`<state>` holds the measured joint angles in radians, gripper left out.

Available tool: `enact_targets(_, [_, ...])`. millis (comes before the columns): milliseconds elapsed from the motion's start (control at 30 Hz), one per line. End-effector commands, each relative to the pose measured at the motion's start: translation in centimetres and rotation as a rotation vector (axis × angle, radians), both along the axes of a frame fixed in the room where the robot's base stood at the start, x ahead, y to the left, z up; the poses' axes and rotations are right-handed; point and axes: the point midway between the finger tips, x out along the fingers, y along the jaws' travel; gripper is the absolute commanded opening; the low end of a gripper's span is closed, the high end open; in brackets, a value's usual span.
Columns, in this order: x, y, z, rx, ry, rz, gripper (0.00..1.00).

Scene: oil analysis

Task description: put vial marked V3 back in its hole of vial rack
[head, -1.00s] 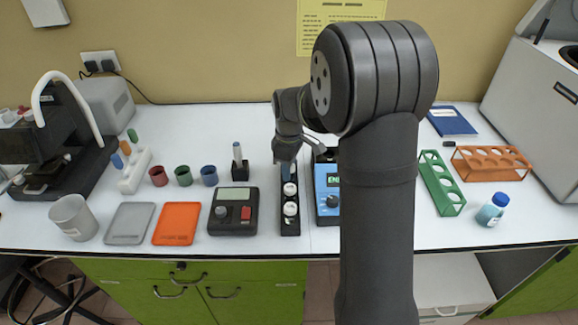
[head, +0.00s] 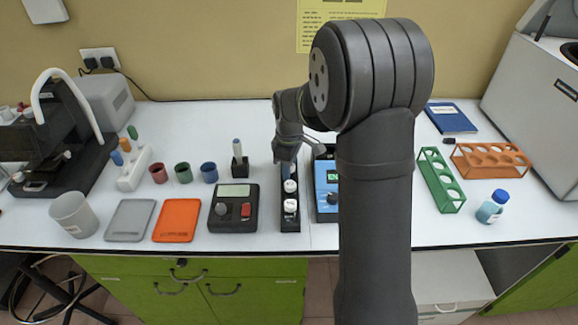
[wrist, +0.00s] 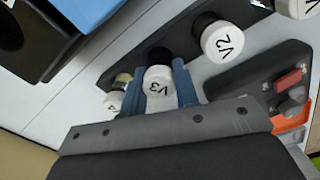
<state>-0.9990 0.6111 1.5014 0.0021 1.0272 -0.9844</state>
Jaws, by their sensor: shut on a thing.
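The vial V3 (wrist: 158,88), with a white marked cap, is between the blue fingers of my gripper (wrist: 158,75) in the wrist view. My gripper is shut on it. A dark part of the vial shows beyond the cap, at the black vial rack (wrist: 130,57). How deep it sits in a hole cannot be told. Vial V2 (wrist: 222,42) stands in the rack beside it, and another white-capped vial (wrist: 297,6) is farther along. A partly hidden white cap (wrist: 114,102) shows on the other side of V3. In the head view, my gripper (head: 284,170) is at the rack's far end (head: 290,224).
A blue device (head: 326,188) stands close to the rack's right, and a dark device with a display (head: 234,215) stands to its left. A black holder with a pen-like item (head: 239,165) is behind left. Clear white table lies in front of the rack.

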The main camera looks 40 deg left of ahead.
Motion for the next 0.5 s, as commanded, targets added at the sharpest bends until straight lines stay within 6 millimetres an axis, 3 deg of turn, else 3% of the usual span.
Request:
enact_targets(433, [-0.01,0.0,-0.27,0.0,0.0,0.0,0.02])
enact_targets(467, [-0.01,-0.01,-0.27,0.0,0.0,0.0,0.34])
enact_targets(500, [-0.01,0.0,-0.27,0.0,0.0,0.0,0.41])
